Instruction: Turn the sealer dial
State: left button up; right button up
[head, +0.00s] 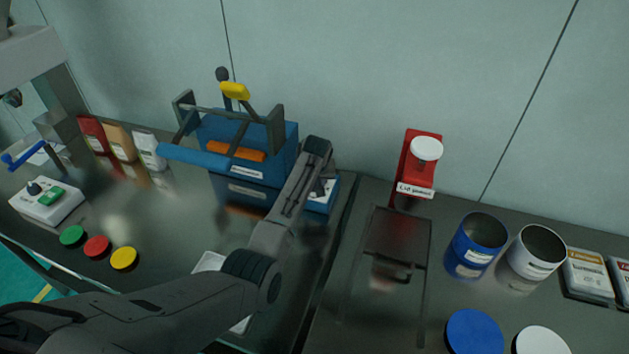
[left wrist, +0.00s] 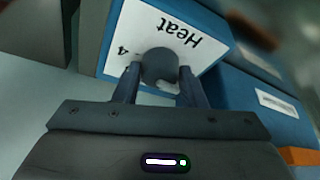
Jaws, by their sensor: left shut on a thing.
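The sealer (head: 270,140) is a blue machine with a grey frame and a blue front bar, standing at the back of the left bench. Its blue dial box (head: 318,203) is at its right end. In the left wrist view the box's white "Heat" panel (left wrist: 128,28) carries a dark round dial (left wrist: 160,64), with a "4" visible beside it. My left gripper (head: 323,186) is at the dial box, its own arm partly hiding it. In the left wrist view the fingers of my left gripper (left wrist: 158,78) are closed on the dial's two sides. My right gripper is not in view.
Several pouches (head: 120,142) stand left of the sealer. Green, red and yellow discs (head: 97,246) lie in front. Right of the bench gap are a red lid dispenser (head: 412,162), a blue can (head: 476,243), a white can (head: 537,252) and lids (head: 474,332).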

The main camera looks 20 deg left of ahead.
pick_arm(q)
jog(key=m+p, duration=0.1)
jog(key=m+h+p, duration=0.1)
jog(key=shift+a+r+m, duration=0.15)
jog(key=shift+r+m, duration=0.05)
jog(key=shift+m, duration=0.2)
jog(key=shift+m+h+p, duration=0.4)
jog(key=shift+m+p, duration=0.15)
jog(key=shift+m, duration=0.25)
jog(key=shift+a+f+m+h, duration=0.1)
jog(key=shift+m+h, duration=0.3)
jog(key=shift+m, duration=0.6)
jog(key=m, duration=0.2)
jog(key=m+h, duration=0.1)
jog(key=m, duration=0.1)
jog(key=shift+w+h, duration=0.1)
jog(key=shift+h, duration=0.2)
jog(key=shift+m, duration=0.4)
